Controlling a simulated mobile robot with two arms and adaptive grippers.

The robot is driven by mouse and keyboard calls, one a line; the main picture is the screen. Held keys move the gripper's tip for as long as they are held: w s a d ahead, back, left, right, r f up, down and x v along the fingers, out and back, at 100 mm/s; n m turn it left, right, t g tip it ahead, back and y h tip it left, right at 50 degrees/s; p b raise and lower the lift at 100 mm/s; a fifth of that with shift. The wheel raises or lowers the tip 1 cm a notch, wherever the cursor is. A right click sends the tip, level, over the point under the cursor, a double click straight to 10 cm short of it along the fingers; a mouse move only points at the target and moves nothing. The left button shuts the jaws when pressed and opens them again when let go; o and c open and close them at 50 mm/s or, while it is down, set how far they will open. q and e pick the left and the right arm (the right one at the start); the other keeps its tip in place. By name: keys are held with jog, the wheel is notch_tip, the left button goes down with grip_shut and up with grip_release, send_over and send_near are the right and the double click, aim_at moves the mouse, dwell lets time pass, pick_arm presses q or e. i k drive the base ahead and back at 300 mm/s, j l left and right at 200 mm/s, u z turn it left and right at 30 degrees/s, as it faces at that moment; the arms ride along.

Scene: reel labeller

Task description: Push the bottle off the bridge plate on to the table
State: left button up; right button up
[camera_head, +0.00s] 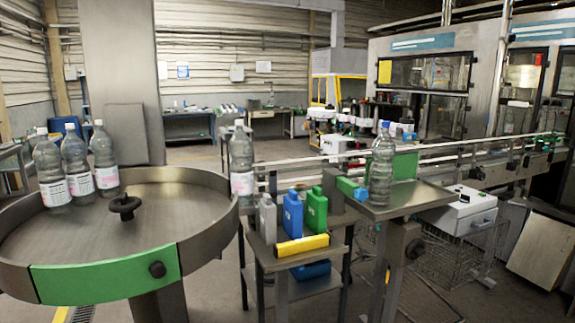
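A clear bottle with a white label (241,160) stands upright at the right rim of the round steel table (85,245), by the end of the conveyor rails. Its base is partly hidden by the rim, so I cannot tell whether it is on a bridge plate or on the table. Several similar labelled bottles (75,168) stand upright together on the table's far left. Neither of my grippers is in view.
The round table has a raised rim with a green section (105,277) and a black knob (123,206) at its middle. A small stand holds grey, blue and green jugs (292,213) and a yellow one lying down (302,245). Conveyor rails (450,150) run right.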

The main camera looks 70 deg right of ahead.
aim_at(240, 146)
jog(key=i+l+z, duration=0.15)
jog(key=z, duration=1.65)
